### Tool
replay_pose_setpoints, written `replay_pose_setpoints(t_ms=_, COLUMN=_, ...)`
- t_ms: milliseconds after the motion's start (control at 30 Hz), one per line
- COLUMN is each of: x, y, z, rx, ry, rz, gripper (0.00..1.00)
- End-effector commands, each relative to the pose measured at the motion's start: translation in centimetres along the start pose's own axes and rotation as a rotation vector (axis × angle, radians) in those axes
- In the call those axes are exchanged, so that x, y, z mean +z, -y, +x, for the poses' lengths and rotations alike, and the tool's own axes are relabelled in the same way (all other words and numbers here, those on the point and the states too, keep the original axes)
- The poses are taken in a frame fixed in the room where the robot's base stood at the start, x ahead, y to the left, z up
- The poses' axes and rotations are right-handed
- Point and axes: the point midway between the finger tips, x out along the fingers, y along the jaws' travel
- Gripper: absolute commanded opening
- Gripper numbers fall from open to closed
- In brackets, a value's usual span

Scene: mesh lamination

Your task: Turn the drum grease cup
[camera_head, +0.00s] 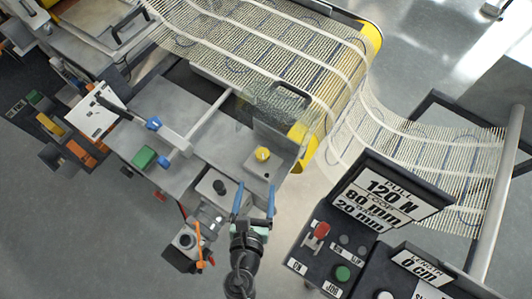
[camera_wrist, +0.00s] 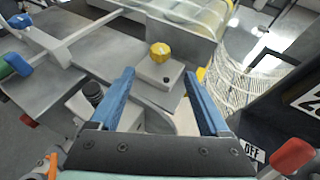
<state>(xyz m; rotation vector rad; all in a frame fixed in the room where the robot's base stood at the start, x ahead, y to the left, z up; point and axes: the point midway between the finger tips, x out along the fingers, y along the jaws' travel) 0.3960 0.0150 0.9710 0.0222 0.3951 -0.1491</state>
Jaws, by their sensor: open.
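A small yellow knob-like cap (camera_head: 262,154), which looks like the drum grease cup, stands upright on a grey block (camera_head: 257,167) near the drum end of the machine. In the wrist view the yellow cap (camera_wrist: 160,51) sits just beyond my fingertips, roughly centred between them. My gripper (camera_head: 255,188) has two blue fingers spread apart with nothing between them. It is on the near side of the cap and apart from it. The fingers (camera_wrist: 158,74) also show open in the wrist view.
A black knob (camera_head: 219,187) stands left of my gripper. A control panel (camera_head: 325,245) with red and green buttons and a display sign (camera_head: 387,198) are at right. Mesh (camera_head: 270,45) runs over the yellow-ended drum. A green block (camera_head: 144,157) lies on the grey bed.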

Motion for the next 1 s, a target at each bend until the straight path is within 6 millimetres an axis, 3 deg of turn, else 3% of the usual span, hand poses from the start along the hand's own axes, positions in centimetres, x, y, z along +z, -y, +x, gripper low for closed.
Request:
replay_pose_setpoints(t_ms=400, x=0.2, y=0.1, z=7.7, rx=-0.004, ry=0.005, rz=0.008, gripper=0.80)
replay_pose_setpoints(t_ms=600, x=0.1, y=0.1, z=10.6, rx=-0.004, ry=0.004, rz=0.010, gripper=0.80)
replay_pose_setpoints(t_ms=1000, x=0.2, y=0.1, z=12.0, rx=-0.003, ry=0.003, rz=0.009, gripper=0.80)
